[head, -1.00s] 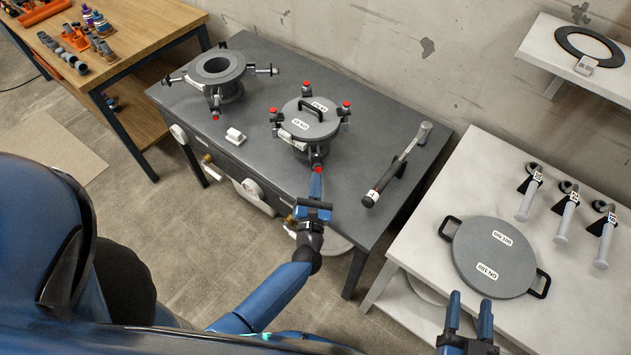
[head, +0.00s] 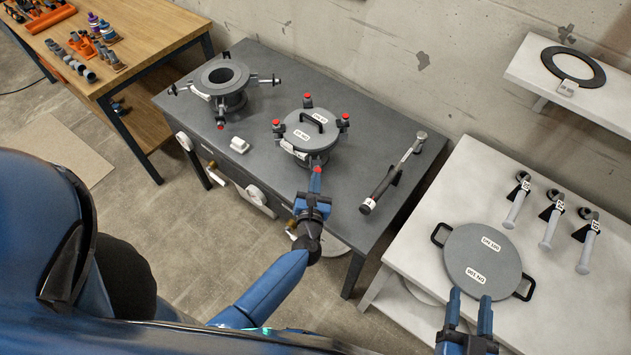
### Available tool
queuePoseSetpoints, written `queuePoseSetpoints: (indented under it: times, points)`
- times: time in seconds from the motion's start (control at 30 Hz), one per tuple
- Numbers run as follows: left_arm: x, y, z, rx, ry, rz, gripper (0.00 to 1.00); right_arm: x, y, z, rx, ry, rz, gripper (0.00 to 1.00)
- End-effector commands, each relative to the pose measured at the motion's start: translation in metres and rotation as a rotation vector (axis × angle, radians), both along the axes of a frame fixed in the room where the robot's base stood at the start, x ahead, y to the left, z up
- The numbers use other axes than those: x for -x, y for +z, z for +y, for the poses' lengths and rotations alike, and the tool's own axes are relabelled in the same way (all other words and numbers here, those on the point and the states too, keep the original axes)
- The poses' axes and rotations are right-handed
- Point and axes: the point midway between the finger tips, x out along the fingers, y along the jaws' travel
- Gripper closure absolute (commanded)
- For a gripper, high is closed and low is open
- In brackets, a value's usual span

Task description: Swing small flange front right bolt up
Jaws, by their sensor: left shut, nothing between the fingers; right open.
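The small flange (head: 307,157) stands on the grey bench under a round grey lid (head: 300,125) with a black handle. Red-tipped bolts stand upright at its back (head: 307,99), left (head: 276,123) and right (head: 345,118). The front bolt (head: 316,169) shows only its red tip, right at the fingertips of my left gripper (head: 315,182). The gripper hides most of this bolt, so its tilt and any contact are unclear. My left gripper is shut and empty, reaching from the front. My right gripper (head: 469,312) is open and empty at the front edge of the white table.
An open flange (head: 222,80) with bolts swung outward stands at the bench's left. A small white block (head: 240,145) and a hammer-like tool (head: 392,175) flank the lidded flange. A large lid (head: 483,262) and several grey-handled tools (head: 551,228) are on the white table (head: 455,190).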

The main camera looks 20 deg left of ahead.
Motion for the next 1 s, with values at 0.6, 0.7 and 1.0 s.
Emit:
queuePoseSetpoints:
  times: [0.6, 0.7, 1.0]
  points:
    - [-0.043, 0.044, 0.020, 0.001, 0.002, -0.005, 1.00, 0.000, 0.013, 0.000, 0.000, 0.000, 0.000, 0.49]
    - [-0.049, 0.046, 0.023, -0.001, 0.001, -0.003, 1.00, 0.000, 0.013, 0.000, 0.000, 0.000, 0.000, 0.49]
    - [-0.061, 0.051, 0.029, 0.000, 0.001, -0.002, 1.00, 0.000, 0.012, 0.000, 0.000, 0.000, 0.000, 0.49]
